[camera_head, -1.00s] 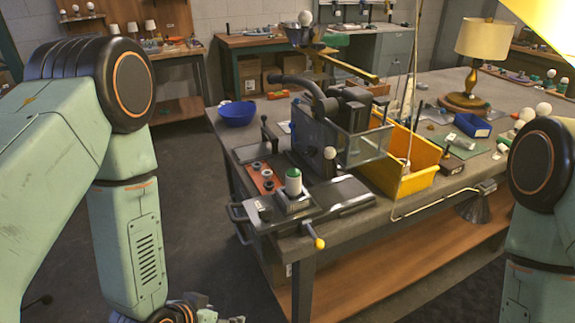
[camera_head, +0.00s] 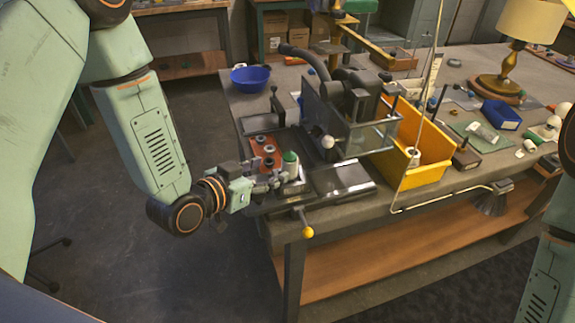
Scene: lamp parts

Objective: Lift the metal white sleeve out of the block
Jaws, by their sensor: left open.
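The white sleeve (camera_head: 291,171) stands upright near the front left of the workbench, with a green top. It sits at the block (camera_head: 305,190) on the dark metal fixture; the block is mostly hidden by my gripper. My left gripper (camera_head: 277,179) comes in from the left, level with the sleeve and just to its left. Its fingers are open and close to the sleeve; I cannot tell whether they touch it. My right gripper is out of view; only part of my right arm shows at the right edge.
A reddish plate (camera_head: 262,153) with several dark rings lies behind my left gripper. A machine with a clear guard (camera_head: 370,137) and a yellow bin (camera_head: 430,171) stand to the right. A yellow-knobbed lever (camera_head: 307,231) sticks out in front. A blue bowl (camera_head: 252,79) is at the back left.

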